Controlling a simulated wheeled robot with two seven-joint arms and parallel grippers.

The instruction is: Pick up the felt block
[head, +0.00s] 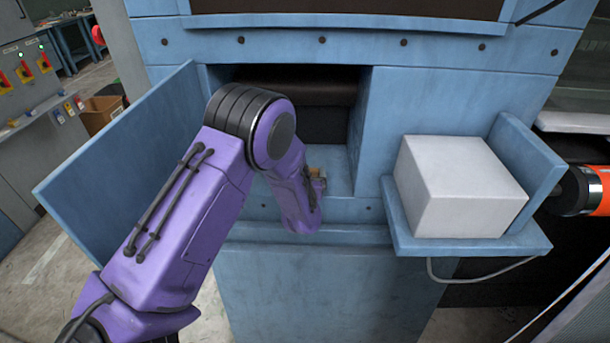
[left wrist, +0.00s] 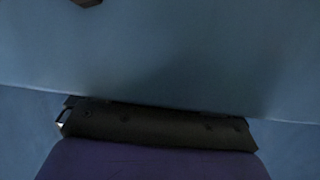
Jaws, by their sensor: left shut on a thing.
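My left gripper (head: 318,184) is at the end of my purple arm, low in the opening of the blue machine. It is mostly hidden behind my wrist. It is shut on a small tan-brown thing, which I take to be the felt block; little of it shows. In the left wrist view my dark gripper body (left wrist: 155,127) crosses the bottom in front of blue surfaces. A brown bit (left wrist: 87,2) shows at that view's top edge; I cannot tell what it is. My right gripper is not in view.
A large white block (head: 460,190) sits on a blue side shelf (head: 470,244) at right. A blue panel (head: 110,170) juts out at left. Blue walls bound the dark opening (head: 290,90). An orange and black cylinder (head: 585,190) is at far right.

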